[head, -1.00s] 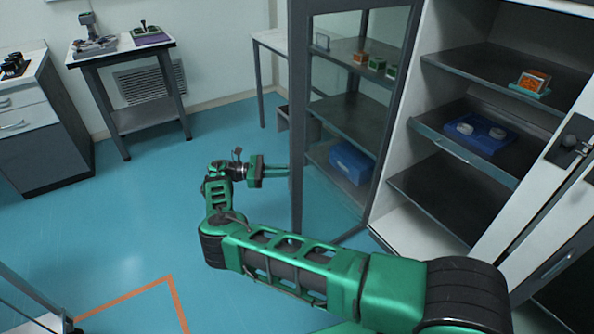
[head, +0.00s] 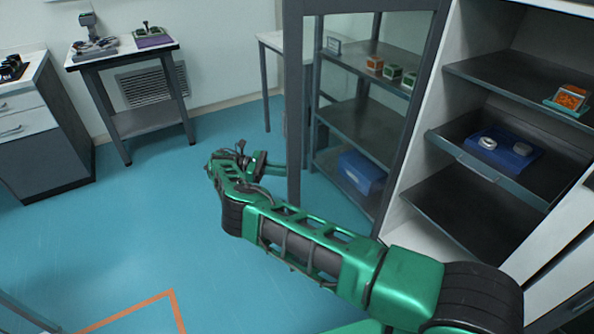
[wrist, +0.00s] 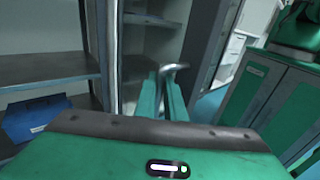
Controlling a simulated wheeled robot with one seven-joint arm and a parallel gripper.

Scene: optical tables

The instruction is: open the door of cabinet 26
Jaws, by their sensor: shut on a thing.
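A tall cabinet (head: 404,240) with a white interior and dark shelves is at the right of the head view. Its grey-framed glass door (head: 295,120) stands swung out; no number is readable. In the wrist view, my two green fingers (wrist: 168,98) are closed around a small metal handle (wrist: 174,67), whose far end sticks out beyond the fingertips. The grip itself is partly hidden in the head view by my wrist.
Grey shelves with small boxes (head: 375,63) and a blue bin (head: 361,172) show through the glass. Inside the cabinet, a blue tray (head: 512,155) and an orange item (head: 570,97) sit on shelves. A side table (head: 130,60) stands back left. Blue floor (head: 120,220) is clear.

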